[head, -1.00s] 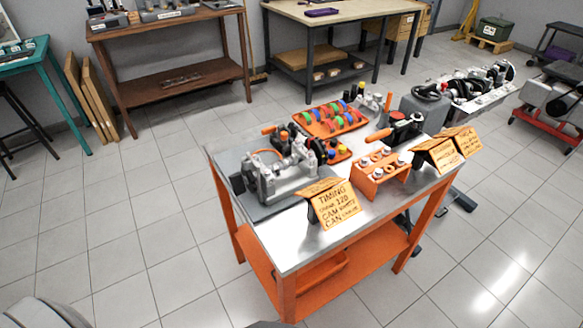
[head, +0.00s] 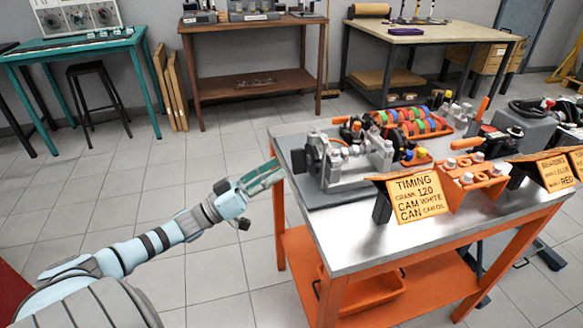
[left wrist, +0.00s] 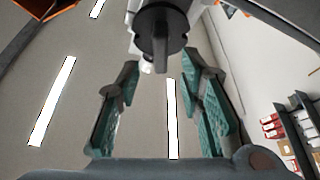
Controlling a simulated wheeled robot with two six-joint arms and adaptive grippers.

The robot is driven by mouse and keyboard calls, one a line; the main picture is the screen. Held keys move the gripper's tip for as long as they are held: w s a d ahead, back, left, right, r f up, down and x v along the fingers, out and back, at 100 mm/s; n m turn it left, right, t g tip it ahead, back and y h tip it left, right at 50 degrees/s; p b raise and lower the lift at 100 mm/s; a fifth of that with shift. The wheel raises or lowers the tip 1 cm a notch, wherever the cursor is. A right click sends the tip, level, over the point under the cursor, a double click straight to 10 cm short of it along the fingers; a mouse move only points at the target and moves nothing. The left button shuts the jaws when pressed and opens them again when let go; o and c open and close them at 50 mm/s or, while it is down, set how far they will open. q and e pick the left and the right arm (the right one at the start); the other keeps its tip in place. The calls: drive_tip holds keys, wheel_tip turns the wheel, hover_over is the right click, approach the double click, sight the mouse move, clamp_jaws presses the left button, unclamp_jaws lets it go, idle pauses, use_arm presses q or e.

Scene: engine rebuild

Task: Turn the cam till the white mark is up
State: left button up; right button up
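The grey metal timing fixture (head: 358,162) stands on the left part of the steel-topped orange table (head: 345,235). A dark round wheel or knob (head: 314,156) is at its left end. My left gripper (head: 276,171) is just left of the table edge, below and left of that wheel, apart from it. In the left wrist view, the teal fingers of my left gripper (left wrist: 160,85) are spread with nothing between them. A dark round knob with a raised bar (left wrist: 160,35) shows beyond the fingertips. I cannot make out the white mark for certain. My right gripper is out of view.
A tray of coloured rings (head: 415,124) lies behind. Floor left of the table is clear, with a brown bench (head: 250,22) farther back.

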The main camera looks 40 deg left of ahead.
sight(292, 163)
use_arm(q)
drive_tip(key=b+x, duration=0.1)
drive_tip(key=x, duration=0.3)
drive_tip(key=shift+w+d, duration=0.2)
drive_tip(key=shift+w, duration=0.15)
drive_tip(key=shift+w+d+r, duration=0.1)
drive_tip(key=shift+w+r, duration=0.1)
drive_tip(key=shift+w, duration=0.1)
clamp_jaws()
drive_tip(key=shift+b, duration=0.3)
